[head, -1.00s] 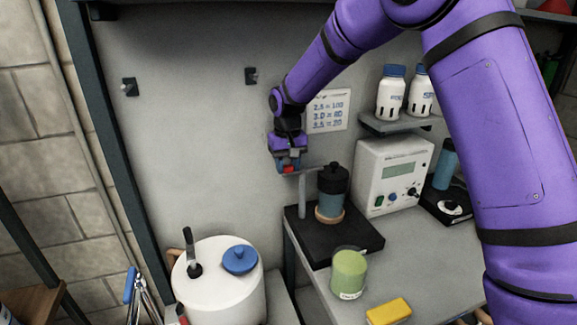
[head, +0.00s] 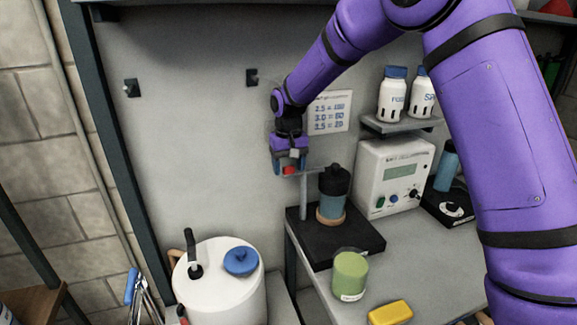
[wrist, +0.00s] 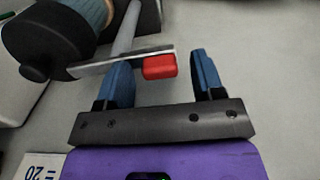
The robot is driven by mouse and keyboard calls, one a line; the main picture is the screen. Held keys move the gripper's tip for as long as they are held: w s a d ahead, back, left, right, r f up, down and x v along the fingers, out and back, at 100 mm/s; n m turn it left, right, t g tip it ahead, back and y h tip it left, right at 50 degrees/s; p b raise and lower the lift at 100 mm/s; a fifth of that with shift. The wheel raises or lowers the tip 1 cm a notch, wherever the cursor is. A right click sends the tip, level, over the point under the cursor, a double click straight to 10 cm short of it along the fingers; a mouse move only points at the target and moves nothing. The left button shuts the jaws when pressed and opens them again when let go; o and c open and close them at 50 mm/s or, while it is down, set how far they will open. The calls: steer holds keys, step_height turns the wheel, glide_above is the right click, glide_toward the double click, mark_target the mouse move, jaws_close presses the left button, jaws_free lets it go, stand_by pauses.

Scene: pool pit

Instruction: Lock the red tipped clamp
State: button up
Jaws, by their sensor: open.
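The clamp's red tip (head: 289,171) is on the end of a flat metal bar that joins a grey upright post (head: 303,195) on a black base (head: 358,239). My gripper (head: 288,172) is at the red tip, pointing down in the head view. In the wrist view my gripper (wrist: 166,80) is open, and the red tip (wrist: 159,66) lies between its blue fingers, nearer the left one. The metal bar (wrist: 115,63) crosses by the left finger; I cannot tell whether they touch. A blue-grey bottle with a black cap (head: 333,190) stands beside the post.
A white device with a display (head: 393,172) stands to the right, below a shelf (head: 400,124) with two white bottles. A green jar (head: 349,275) and a yellow block (head: 390,312) are in front. A white drum (head: 222,290) stands at lower left. The wall behind my gripper is mostly clear.

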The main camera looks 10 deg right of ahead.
step_height(320, 180, up, 11)
steer(key=shift+f, duration=0.15)
stand_by(0.5)
